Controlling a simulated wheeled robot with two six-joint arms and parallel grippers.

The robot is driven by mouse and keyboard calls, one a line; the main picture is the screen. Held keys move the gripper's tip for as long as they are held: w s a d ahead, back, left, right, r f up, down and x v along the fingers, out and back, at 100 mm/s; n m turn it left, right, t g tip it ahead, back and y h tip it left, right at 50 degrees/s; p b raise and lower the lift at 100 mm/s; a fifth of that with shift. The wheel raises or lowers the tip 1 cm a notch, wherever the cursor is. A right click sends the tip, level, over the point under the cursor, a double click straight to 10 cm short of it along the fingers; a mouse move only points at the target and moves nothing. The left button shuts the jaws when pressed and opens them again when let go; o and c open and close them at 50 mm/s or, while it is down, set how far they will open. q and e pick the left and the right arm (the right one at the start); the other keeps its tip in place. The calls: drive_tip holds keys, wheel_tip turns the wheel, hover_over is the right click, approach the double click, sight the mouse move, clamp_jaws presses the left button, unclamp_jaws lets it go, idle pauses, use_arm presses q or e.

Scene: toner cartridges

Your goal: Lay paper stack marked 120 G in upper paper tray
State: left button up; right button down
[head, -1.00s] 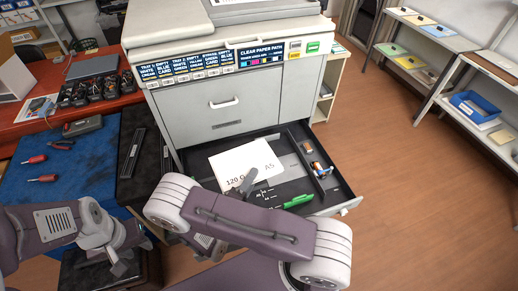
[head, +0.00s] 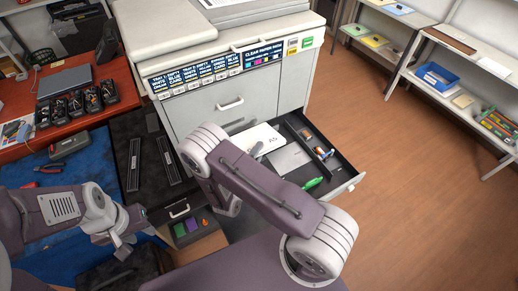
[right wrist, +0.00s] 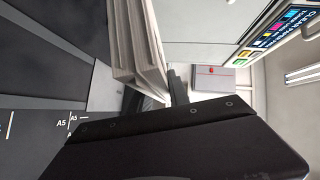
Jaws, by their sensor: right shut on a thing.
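In the right wrist view the stack's pale layered edge (right wrist: 143,45) meets the dark fingers (right wrist: 174,88). I cannot tell its height above the drawer. A black tray (head: 150,128) with two long guides lies left of the printer drawers; I cannot tell if it is the upper paper tray. My left gripper (head: 122,246) looks open and empty, low at the left.
The open drawer (head: 345,180) holds dividers, a green pen (head: 313,183) and small items. The printer (head: 240,105) stands behind it. A small drawer with coloured items (head: 193,225) is below the black tray. A red desk and blue mat (head: 75,175) are at left. Open floor is at right.

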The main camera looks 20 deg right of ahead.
drive_tip(key=shift+n+g+y, duration=0.3)
drive_tip(key=shift+n+g, duration=0.4)
drive_tip(key=shift+n, duration=0.1)
drive_tip(key=shift+w+d+f+b, duration=0.1)
drive_tip(key=shift+w+f+b, duration=0.1)
drive_tip(key=shift+f+b, duration=0.9)
drive_tip(key=shift+w+f+b, duration=0.2)
drive_tip(key=shift+f+b, duration=0.2)
drive_tip(key=shift+f, duration=1.35)
drive_tip(key=shift+w+d+f+b, duration=0.1)
drive_tip(key=shift+w+f+b, duration=0.1)
drive_tip(key=shift+f+b, duration=0.9)
drive_tip(key=shift+f+p, duration=0.3)
drive_tip(key=shift+p, duration=0.1)
drive_tip(key=c, duration=1.2)
unclamp_jaws()
drive_tip(key=shift+o, duration=0.2)
drive_tip(key=shift+p+v, duration=0.35)
drive_tip(key=shift+v, duration=0.45)
drive_tip(key=p+v, duration=0.1)
drive_tip(key=v, duration=0.3)
drive_tip(key=shift+s+a+r+p, duration=0.1)
drive_tip(key=shift+s+a+p, duration=0.1)
drive_tip(key=shift+p, duration=0.1)
